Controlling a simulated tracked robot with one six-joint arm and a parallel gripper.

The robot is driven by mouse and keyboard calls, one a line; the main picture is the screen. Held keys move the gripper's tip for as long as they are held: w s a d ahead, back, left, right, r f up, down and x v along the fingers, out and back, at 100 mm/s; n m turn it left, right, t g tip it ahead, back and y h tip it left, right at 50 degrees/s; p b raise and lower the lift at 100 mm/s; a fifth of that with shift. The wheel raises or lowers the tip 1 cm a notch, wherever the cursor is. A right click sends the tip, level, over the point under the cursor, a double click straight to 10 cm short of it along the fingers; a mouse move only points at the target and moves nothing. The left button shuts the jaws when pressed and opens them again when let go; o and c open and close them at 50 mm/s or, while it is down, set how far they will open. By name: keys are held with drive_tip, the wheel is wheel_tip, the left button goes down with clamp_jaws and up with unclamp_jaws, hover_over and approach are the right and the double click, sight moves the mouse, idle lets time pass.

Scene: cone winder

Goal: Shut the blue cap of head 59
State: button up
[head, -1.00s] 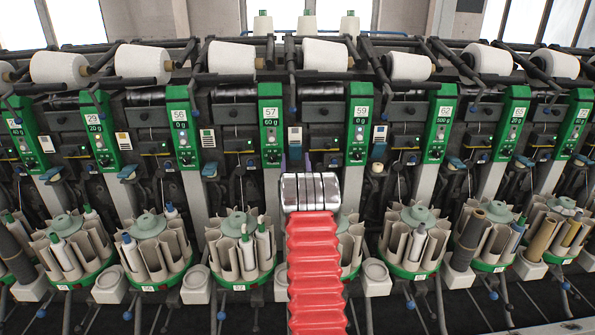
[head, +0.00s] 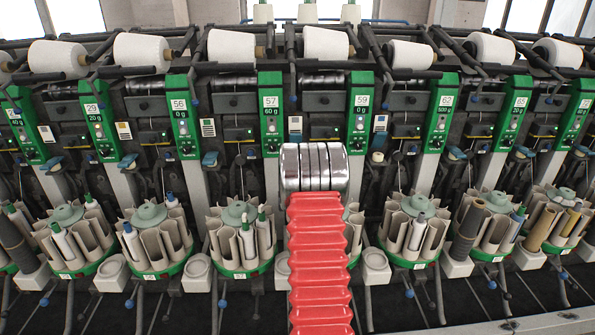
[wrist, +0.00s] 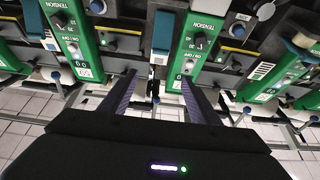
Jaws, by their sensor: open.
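The green panel numbered 59 (head: 360,115) stands right of my raised arm in the head view. A small dark blue cap (head: 380,142) shows just right of this panel and looks upright. In the wrist view my gripper (wrist: 158,90) is open, its two dark fingers apart with nothing held between them. A blue piece (wrist: 162,32) lies beyond the fingertips, between two green panels; I cannot tell which head it belongs to. In the head view my fingers are hidden behind my arm.
Neighbouring panels 57 (head: 270,115) and 62 (head: 440,112) flank head 59. Lower blue caps show at other heads, one right of panel 56 (head: 209,158). Bobbin magazines (head: 412,228) stand below, and white cones (head: 410,55) lie above. Dark rods cross near the cones.

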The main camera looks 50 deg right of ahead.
drive_tip(key=shift+s+a, duration=0.35)
drive_tip(key=shift+a, duration=0.05)
idle(0.4)
